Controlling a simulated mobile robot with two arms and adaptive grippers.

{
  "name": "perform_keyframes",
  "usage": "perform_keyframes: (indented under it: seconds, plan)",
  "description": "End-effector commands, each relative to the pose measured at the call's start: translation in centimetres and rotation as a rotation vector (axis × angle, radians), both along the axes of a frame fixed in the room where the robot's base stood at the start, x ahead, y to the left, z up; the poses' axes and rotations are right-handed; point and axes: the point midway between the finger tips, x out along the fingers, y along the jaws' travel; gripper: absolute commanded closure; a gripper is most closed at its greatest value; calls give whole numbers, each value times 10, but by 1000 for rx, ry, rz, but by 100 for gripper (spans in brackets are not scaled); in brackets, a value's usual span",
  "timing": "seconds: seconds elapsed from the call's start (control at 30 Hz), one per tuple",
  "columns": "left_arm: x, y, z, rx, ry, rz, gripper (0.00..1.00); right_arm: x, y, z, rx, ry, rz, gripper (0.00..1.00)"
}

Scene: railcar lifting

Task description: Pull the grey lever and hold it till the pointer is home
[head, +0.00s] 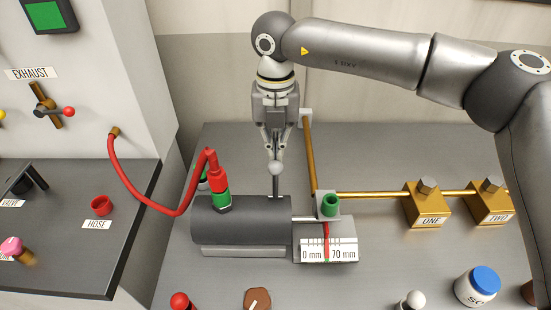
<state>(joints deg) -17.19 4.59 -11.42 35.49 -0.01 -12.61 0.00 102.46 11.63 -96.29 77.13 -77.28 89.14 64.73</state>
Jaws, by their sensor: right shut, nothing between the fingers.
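The grey lever (275,184) stands upright behind the dark grey cylinder (240,221), with a pale ball knob (275,168) on top. My right gripper (275,157) points down with its fingertips together right at the knob. It is shut with nothing held; whether the tips touch the knob I cannot tell. The red pointer (326,238) hangs over the white scale (330,251), between the 0 mm and 70 mm marks, near a green mark. A rod joins the cylinder to the pointer's block. My left gripper is not in view.
A red hose (150,195) runs from the left panel to a red and green coupling on the cylinder. Brass pipes lead to valve blocks ONE (427,206) and TWO (490,205). A blue-lidded jar (478,286) stands front right. The bench behind the lever is clear.

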Motion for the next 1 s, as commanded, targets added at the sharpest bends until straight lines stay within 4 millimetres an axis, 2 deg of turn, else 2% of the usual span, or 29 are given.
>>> perform_keyframes:
  seconds: [0.27,1.0]
  plan:
    - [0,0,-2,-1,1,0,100,-2,0,0,0,0,0,100]
    - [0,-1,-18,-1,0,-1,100,-28,0,-1,0,0,1,100]
